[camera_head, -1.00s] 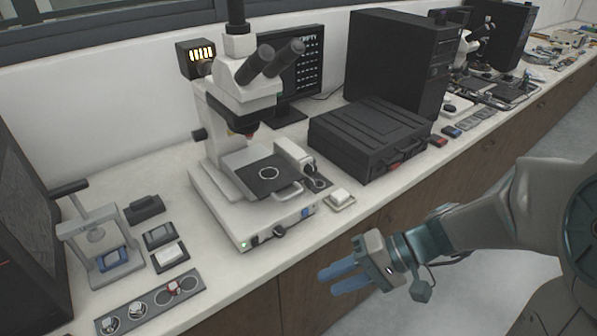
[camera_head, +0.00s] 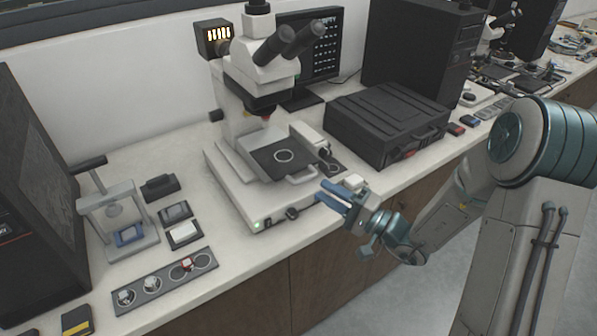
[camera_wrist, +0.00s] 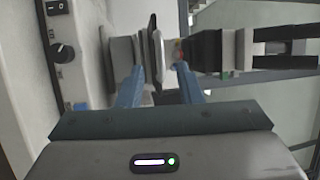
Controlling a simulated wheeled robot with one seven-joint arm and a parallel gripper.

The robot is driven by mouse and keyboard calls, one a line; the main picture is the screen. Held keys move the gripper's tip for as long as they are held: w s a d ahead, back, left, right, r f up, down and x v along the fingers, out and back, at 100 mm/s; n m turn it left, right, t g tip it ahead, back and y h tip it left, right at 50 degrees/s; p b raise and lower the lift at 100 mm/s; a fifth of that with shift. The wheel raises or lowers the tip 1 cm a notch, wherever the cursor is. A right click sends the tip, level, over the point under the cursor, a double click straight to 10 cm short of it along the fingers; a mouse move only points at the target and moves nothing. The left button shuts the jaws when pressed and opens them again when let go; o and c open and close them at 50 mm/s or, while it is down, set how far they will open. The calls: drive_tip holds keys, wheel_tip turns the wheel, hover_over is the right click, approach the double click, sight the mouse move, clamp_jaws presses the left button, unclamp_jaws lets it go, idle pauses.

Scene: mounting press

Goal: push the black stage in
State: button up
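The black stage (camera_head: 265,154) is a flat dark plate with a pale ring on it, on the white microscope (camera_head: 225,175) below its objectives. A light loop handle (camera_head: 301,178) sticks out at the stage's front. In the wrist view the microscope looks turned sideways, and the stage's edge (camera_wrist: 158,48) shows beyond my fingers, between their tips. My gripper (camera_head: 321,191) is just in front of the base's right front corner, right of the handle and seemingly apart from it. Its blue fingers are spread and empty, also in the wrist view (camera_wrist: 158,76).
A black case (camera_head: 385,120) stands to the right. A small press (camera_head: 118,218) and a grey holder strip (camera_head: 160,280) are left. The base's front has a knob (camera_head: 291,213). The floor in front is clear.

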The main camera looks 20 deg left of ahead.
sight(288, 161)
drive_tip(key=p+x, duration=0.2)
drive_tip(key=x, duration=0.6)
drive_tip(key=shift+a, duration=0.4)
drive_tip(key=shift+r, duration=0.1)
